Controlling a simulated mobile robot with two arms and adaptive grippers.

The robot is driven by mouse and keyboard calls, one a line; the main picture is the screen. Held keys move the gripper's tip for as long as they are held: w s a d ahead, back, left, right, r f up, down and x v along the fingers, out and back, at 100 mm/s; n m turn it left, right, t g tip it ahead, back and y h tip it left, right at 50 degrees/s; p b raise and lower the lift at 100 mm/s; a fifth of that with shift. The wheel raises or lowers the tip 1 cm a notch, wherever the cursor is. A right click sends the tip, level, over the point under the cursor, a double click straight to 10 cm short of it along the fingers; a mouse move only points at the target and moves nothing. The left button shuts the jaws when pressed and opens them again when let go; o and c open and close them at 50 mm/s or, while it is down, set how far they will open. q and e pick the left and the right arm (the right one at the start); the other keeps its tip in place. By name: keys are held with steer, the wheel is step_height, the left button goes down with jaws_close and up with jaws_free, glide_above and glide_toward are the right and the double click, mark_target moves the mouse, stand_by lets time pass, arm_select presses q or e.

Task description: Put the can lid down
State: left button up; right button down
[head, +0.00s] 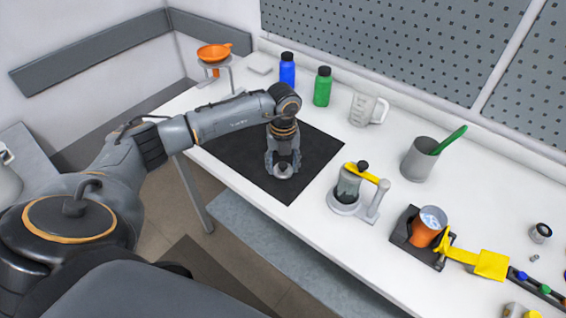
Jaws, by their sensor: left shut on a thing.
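My left gripper (283,165) reaches in from the left over the black mat (312,155) on the white table. It points down, and its fingers are shut on the can lid (284,171), a small grey round piece with a knob. I cannot tell whether the lid touches the mat or is just above it. An orange can (426,227) with a pale top stands in a dark holder at the right, with a yellow clamp beside it. My right gripper is not in view.
A blue bottle (287,70) and a green bottle (323,87) stand behind the mat. A clear jug (367,109), a grey cup (420,160) with a green tool, and a grey stand with a jar (349,184) are to the right. The mat around the gripper is clear.

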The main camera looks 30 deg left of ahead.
mark_target(283, 164)
arm_select(q)
steer(key=shift+f, duration=0.2)
steer(key=o, duration=0.8)
steer(key=shift+o, duration=0.2)
steer(key=shift+r, duration=0.15)
steer(key=shift+r, duration=0.2)
step_height(283, 164, up, 12)
steer(key=b, duration=0.3)
steer(key=shift+b, duration=0.3)
steer(key=shift+f, duration=0.15)
